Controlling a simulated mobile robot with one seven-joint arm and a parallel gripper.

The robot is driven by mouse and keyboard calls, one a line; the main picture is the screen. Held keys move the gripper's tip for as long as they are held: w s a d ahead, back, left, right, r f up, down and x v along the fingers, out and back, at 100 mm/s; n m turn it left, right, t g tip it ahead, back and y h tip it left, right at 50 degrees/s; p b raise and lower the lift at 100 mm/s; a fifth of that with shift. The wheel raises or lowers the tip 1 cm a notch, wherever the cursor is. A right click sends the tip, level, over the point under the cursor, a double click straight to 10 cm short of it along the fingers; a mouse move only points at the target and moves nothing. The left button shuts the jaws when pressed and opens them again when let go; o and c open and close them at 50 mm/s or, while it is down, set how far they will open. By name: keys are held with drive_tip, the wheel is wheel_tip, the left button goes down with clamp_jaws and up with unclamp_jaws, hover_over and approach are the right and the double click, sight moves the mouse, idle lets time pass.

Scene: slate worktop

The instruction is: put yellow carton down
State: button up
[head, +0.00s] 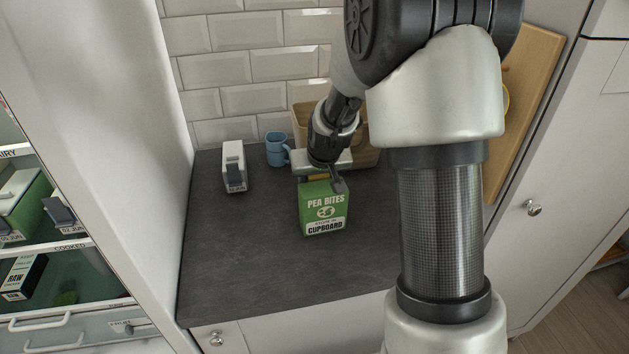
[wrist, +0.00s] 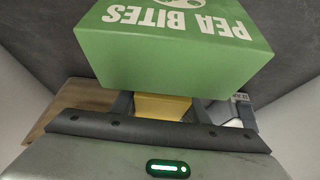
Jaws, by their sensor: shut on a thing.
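A green carton (head: 322,212) labelled "PEA BITES" and "CUPBOARD" hangs upright under my gripper (head: 327,180) over the middle of the worktop. A yellow piece (wrist: 163,106) shows between the fingers at the carton's top, and my gripper (wrist: 161,100) is shut on it. In the wrist view the green carton (wrist: 175,55) fills the upper middle. I see no wholly yellow carton; the one held is mostly green. Whether its base touches the worktop I cannot tell.
The slate worktop (head: 250,265) is clear in front and to the left. A white-and-grey box (head: 233,166) and a blue mug (head: 276,149) stand at the back left. A wooden crate (head: 302,118) stands behind my gripper. An open fridge (head: 60,245) is at far left.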

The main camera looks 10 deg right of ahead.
drive_tip(key=shift+f, duration=0.1)
drive_tip(key=o, duration=1.3)
